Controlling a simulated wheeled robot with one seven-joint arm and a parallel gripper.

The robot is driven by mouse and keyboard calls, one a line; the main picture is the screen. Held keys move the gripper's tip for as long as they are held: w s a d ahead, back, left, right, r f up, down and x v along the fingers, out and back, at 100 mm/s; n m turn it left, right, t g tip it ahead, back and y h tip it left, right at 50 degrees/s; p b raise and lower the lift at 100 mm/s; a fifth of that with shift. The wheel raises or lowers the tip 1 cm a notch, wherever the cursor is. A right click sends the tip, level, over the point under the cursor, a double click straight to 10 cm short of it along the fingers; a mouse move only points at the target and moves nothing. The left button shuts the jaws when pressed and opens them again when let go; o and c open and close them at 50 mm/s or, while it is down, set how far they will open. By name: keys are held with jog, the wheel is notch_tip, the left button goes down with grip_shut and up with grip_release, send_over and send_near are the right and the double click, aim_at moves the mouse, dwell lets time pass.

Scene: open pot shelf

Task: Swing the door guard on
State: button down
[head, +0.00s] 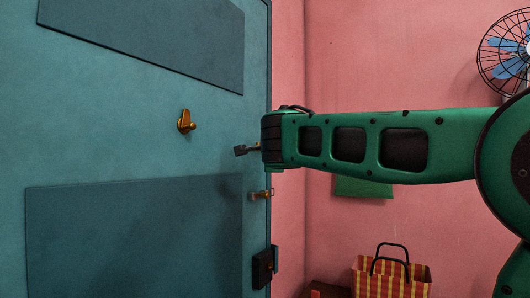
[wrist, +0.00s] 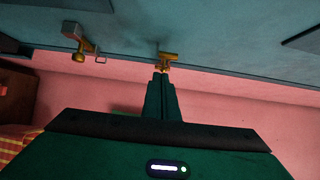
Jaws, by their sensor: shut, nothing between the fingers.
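The door (head: 140,150) is a teal panelled door filling the left of the head view. A small brass fitting (head: 259,195), which looks like the door guard, sits at the door's edge, below and right of my gripper. My gripper (head: 239,150) is shut and empty, in front of the door near its edge. In the wrist view, my shut fingers (wrist: 160,76) point at a brass fitting (wrist: 168,57) just beyond their tips. It looks like the same guard; I cannot tell whether the fingers touch it.
A brass knob (head: 186,122) stands out from the door between its panels. A dark lock box (head: 263,267) is at the door edge lower down. A striped bag (head: 392,278) stands at the lower right, a fan (head: 507,55) at the upper right. Pink wall lies behind my arm.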

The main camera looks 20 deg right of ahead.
jog(key=s+a+r, duration=0.1)
jog(key=s+a, duration=0.2)
jog(key=a, duration=0.6)
jog(key=shift+s, duration=0.15)
jog(key=s+d+f+n+g, duration=0.3)
jog(key=s+d+f, duration=0.15)
jog(key=f, duration=0.45)
jog(key=s+d+f+n+g+y, duration=0.1)
jog(key=s+d+f+n+g, duration=0.2)
jog(key=d+f, duration=0.5)
jog(key=s+d+f+n+g, duration=0.2)
jog(key=s+d+f+g, duration=0.3)
jog(key=f, duration=0.6)
jog(key=s+a+f+n+g+y, duration=0.2)
jog(key=s+f+n+y, duration=0.1)
jog(key=s+f, duration=0.7)
jog(key=s+a+f+n+g+y, duration=0.2)
jog(key=s+f+n, duration=0.3)
jog(key=s+f, duration=0.5)
jog(key=s+g, duration=0.1)
jog(key=s, duration=0.6)
jog(key=shift+s+f+g+y, duration=0.3)
jog(key=shift+s+f+y, duration=0.1)
jog(key=shift+w, duration=0.1)
